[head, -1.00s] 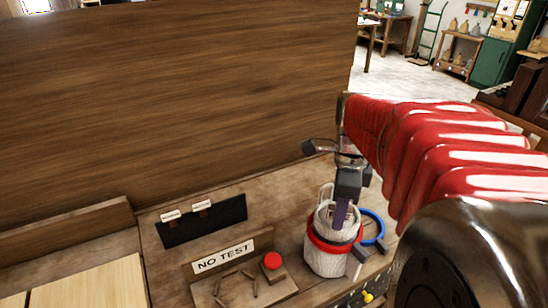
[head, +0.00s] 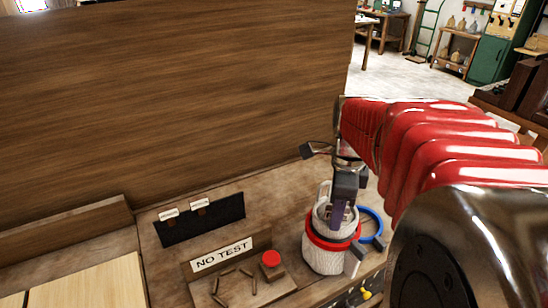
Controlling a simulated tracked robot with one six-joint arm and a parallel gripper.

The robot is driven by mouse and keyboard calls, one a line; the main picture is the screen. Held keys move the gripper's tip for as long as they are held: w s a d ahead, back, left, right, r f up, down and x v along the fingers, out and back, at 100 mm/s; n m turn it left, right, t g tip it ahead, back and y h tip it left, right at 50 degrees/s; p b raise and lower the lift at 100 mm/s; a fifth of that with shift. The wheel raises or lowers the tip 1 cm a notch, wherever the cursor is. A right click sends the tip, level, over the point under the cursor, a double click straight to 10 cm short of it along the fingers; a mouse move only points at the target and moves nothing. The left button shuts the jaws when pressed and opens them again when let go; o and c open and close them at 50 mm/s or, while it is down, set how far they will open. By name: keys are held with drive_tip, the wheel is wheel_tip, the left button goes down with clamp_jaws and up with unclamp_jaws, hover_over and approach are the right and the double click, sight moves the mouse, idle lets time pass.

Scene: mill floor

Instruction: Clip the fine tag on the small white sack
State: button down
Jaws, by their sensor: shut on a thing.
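The small white sack (head: 323,260) stands on the bench below my gripper, with a red ring (head: 336,243) around its upper part. My gripper (head: 338,222) points down at the sack's open top, its purple-grey fingers overlapping the rim. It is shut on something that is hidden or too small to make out. I cannot tell whether that is a tag or the sack's edge. Two white tags hang on a black board: a left one (head: 168,214) and a right one (head: 200,204). Their print is unreadable. The board's right end is bare.
A blue ring (head: 372,217) lies just right of the sack. A "NO TEST" sign (head: 222,255) stands behind a wooden block with a red button (head: 271,259) and small sticks. A tall wooden panel (head: 170,95) closes off the back. Yellow knobs (head: 366,294) sit at the front edge.

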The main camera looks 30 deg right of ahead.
drive_tip(key=shift+f, duration=1.3)
drive_tip(key=c, duration=1.5)
unclamp_jaws()
drive_tip(key=shift+r, duration=0.15)
wheel_tip(320, 180, up, 14)
drive_tip(key=shift+f, duration=0.25)
